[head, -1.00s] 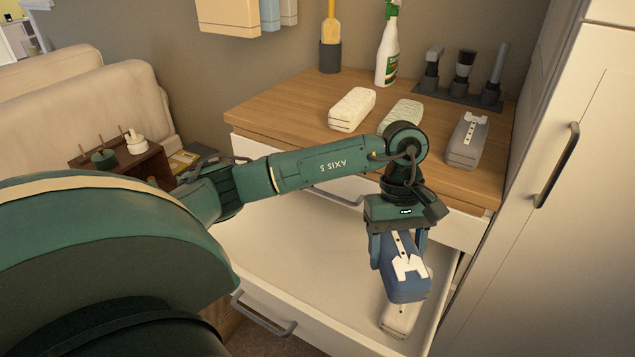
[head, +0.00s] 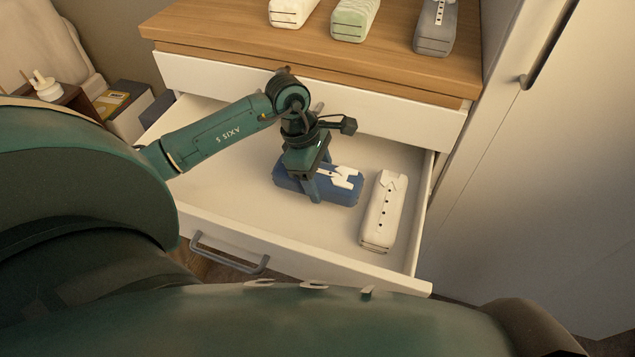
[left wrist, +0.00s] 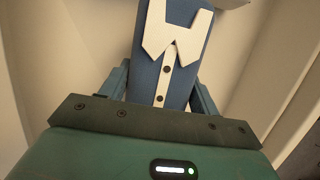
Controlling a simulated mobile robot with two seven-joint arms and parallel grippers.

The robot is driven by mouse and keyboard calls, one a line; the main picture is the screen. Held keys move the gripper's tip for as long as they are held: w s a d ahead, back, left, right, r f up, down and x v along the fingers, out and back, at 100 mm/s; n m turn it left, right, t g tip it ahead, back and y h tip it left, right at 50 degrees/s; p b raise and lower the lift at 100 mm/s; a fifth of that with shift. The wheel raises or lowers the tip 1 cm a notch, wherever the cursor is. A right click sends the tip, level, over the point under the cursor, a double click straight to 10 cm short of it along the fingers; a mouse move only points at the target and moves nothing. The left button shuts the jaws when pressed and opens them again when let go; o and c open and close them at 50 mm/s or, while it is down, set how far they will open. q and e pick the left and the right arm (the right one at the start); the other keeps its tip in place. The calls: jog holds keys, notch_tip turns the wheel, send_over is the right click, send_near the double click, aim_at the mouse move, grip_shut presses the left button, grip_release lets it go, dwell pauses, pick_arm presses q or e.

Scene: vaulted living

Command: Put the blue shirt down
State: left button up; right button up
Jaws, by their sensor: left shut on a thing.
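The blue shirt (head: 342,190) is a folded bundle with a white collar and dark buttons. It is inside the open drawer (head: 215,205), lying crosswise, low at the drawer floor; I cannot tell if it touches. My left gripper (head: 312,190) is shut on it from above, around its middle. In the left wrist view the blue shirt (left wrist: 176,60) sits between the fingers, its collar pointing away. A white folded shirt (head: 383,212) lies in the drawer just right of the blue one. My right gripper is not in view.
The wooden dresser top (head: 230,25) above the drawer holds a cream bundle (head: 290,10), a green one (head: 354,18) and a grey one (head: 436,28). A tall white cabinet (head: 530,150) stands right. The drawer's left part is clear.

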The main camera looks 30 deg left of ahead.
pick_arm(q)
notch_tip(320, 180, down, 3)
jog(key=shift+f, duration=0.2)
jog(key=shift+f+b, duration=0.15)
jog(key=shift+b, duration=0.25)
jog(key=o, duration=1.1)
jog(key=shift+c, duration=0.2)
